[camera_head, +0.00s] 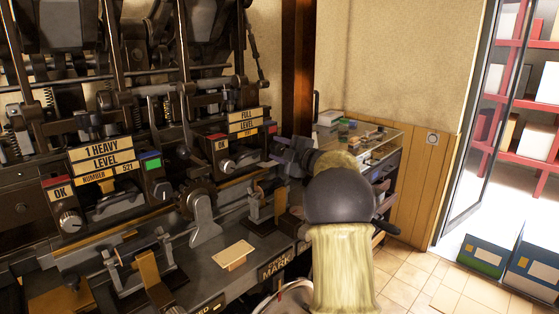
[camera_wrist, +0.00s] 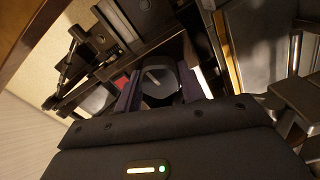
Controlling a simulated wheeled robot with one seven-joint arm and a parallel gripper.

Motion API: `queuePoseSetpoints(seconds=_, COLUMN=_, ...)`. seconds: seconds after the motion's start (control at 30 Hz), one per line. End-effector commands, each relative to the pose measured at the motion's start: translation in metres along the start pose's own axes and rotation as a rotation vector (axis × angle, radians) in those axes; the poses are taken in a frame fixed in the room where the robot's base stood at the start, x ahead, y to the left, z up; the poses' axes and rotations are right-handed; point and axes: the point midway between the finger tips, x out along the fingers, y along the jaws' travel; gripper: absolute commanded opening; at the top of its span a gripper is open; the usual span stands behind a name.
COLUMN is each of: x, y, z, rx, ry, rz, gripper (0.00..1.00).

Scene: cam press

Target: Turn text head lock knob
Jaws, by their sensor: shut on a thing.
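A dark round knob (camera_wrist: 160,81) with a pale pointer line on its face sits between the two fingers of my gripper (camera_wrist: 162,92) in the wrist view. The fingers are shut on its sides. I take it for the text head lock knob, but no label for it is readable. In the head view my gripper (camera_head: 287,157) reaches left to the right end of the machine, beside the "FULL LEVEL" panel (camera_head: 246,123). My arm and gripper hide the knob in that view.
Another knob (camera_head: 228,166) is left of my gripper, and a silver-faced knob (camera_head: 70,221) is at the "1 HEAVY LEVEL" panel (camera_head: 101,158). A workbench (camera_head: 385,150) with small items stands behind my arm. Open tiled floor (camera_head: 415,272) lies at right, with boxes (camera_head: 484,255) by the doorway.

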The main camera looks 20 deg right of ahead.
Motion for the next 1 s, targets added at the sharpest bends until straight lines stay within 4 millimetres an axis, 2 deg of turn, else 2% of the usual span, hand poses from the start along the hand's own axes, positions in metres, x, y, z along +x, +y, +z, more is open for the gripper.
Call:
queuePoseSetpoints(seconds=0.03, x=-0.0001, y=-0.0061, z=0.0021, rx=-0.033, ry=-0.001, rz=-0.003, gripper=0.17)
queuePoseSetpoints(seconds=0.33, x=-0.0002, y=-0.0040, z=0.0014, rx=-0.168, ry=-0.001, rz=-0.004, gripper=0.17)
queuePoseSetpoints(seconds=0.83, x=-0.0002, y=-0.0030, z=0.0013, rx=-0.193, ry=-0.001, rz=-0.005, gripper=0.17)
queuePoseSetpoints(seconds=0.87, x=-0.0002, y=-0.0030, z=0.0012, rx=-0.193, ry=-0.001, rz=-0.005, gripper=0.41)
queuePoseSetpoints(seconds=0.97, x=-0.0003, y=-0.0027, z=0.0011, rx=-0.193, ry=-0.001, rz=-0.004, gripper=0.61)
queuePoseSetpoints(seconds=1.0, x=-0.0002, y=-0.0024, z=0.0010, rx=-0.193, ry=-0.001, rz=-0.004, gripper=0.61)
